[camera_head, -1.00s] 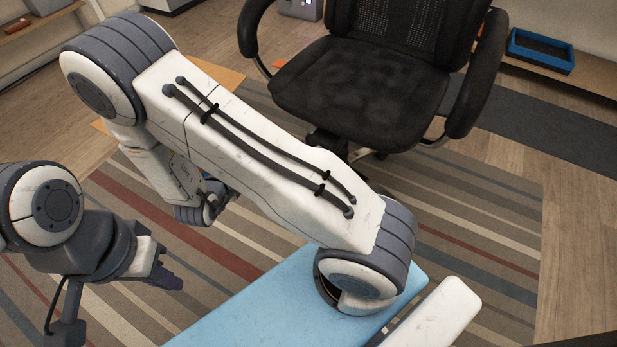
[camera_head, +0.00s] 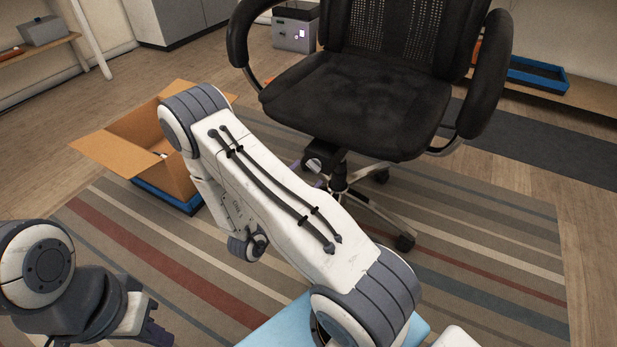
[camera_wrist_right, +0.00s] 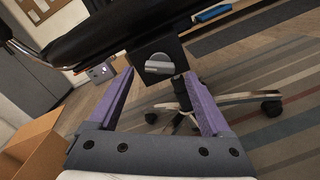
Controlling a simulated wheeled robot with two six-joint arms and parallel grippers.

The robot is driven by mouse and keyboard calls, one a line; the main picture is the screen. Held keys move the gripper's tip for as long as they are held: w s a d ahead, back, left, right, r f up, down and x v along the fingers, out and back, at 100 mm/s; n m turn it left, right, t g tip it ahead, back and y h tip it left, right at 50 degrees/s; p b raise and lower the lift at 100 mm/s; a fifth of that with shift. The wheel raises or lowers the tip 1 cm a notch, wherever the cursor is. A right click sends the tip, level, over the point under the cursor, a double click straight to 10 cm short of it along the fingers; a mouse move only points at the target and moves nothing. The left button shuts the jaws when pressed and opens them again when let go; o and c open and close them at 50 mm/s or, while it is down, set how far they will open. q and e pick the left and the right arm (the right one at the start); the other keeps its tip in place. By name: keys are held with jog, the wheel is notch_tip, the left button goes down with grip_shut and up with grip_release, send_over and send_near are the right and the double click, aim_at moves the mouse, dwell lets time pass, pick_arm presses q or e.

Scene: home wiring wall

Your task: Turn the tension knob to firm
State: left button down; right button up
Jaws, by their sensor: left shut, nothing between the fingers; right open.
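The tension knob (camera_head: 313,164) is a grey round knob on the black box under the seat of the black office chair (camera_head: 355,100). In the right wrist view the knob (camera_wrist_right: 158,65) shows a raised bar across its face, slightly tilted. My right gripper (camera_wrist_right: 159,76) is open, with its purple fingertips either side of the knob in that view and nothing between them; I cannot tell whether they touch it. In the head view its fingers are mostly hidden behind my right forearm. My left gripper (camera_head: 158,334) is shut and empty at the lower left, far from the chair.
An open cardboard box (camera_head: 150,150) stands left of the chair, with a blue tray (camera_head: 165,196) at its foot. The chair's star base and casters (camera_head: 404,242) spread over the striped rug (camera_head: 480,260). A light blue surface (camera_head: 270,325) lies below my right arm.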

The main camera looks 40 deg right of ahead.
aim_at(314, 166)
jog(key=shift+x, duration=1.1)
